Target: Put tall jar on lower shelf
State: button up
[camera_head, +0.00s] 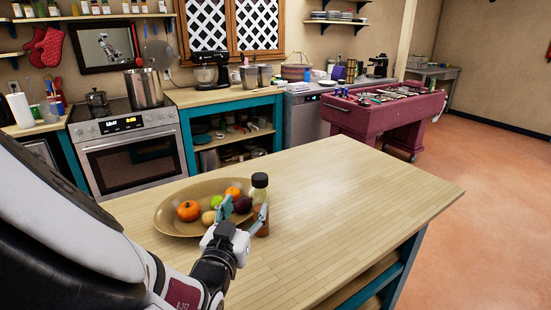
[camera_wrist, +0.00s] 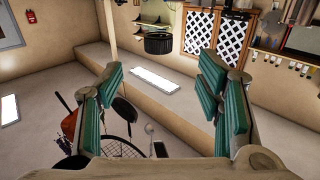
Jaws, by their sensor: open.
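The tall jar (camera_head: 260,183), amber with a black cap, stands upright on the wooden island top at the right rim of the bowl. My gripper (camera_head: 243,212) is open beside it in the head view. One teal finger overlaps the jar's lower part there; I cannot tell whether they touch. In the wrist view my gripper (camera_wrist: 172,100) has its fingers spread with nothing between them, and the jar does not show. A lower shelf (camera_head: 362,284) of the island shows under its right end, partly hidden by the top.
A brown bowl (camera_head: 168,222) of fruit lies just left of the jar. The island top (camera_head: 340,190) is clear to the right. Beyond stand a stove (camera_head: 130,150), a teal shelf unit (camera_head: 190,140) and a red cart (camera_head: 375,117). Open floor (camera_head: 490,210) lies to the right.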

aim_at(258, 184)
jog(key=w, duration=0.3)
jog(key=w+d, duration=0.1)
jog(key=w, duration=0.2)
jog(key=shift+w+d, duration=0.1)
jog(key=shift+w+d+r, duration=0.1)
jog(key=shift+w+d, duration=0.15)
jog(key=shift+w, duration=0.8)
jog(key=shift+w+d, duration=0.2)
jog(key=shift+w, duration=0.85)
jog(key=shift+w+d+r, duration=0.1)
jog(key=shift+w+d, duration=0.15)
jog(key=shift+w, duration=0.8)
grip_shut()
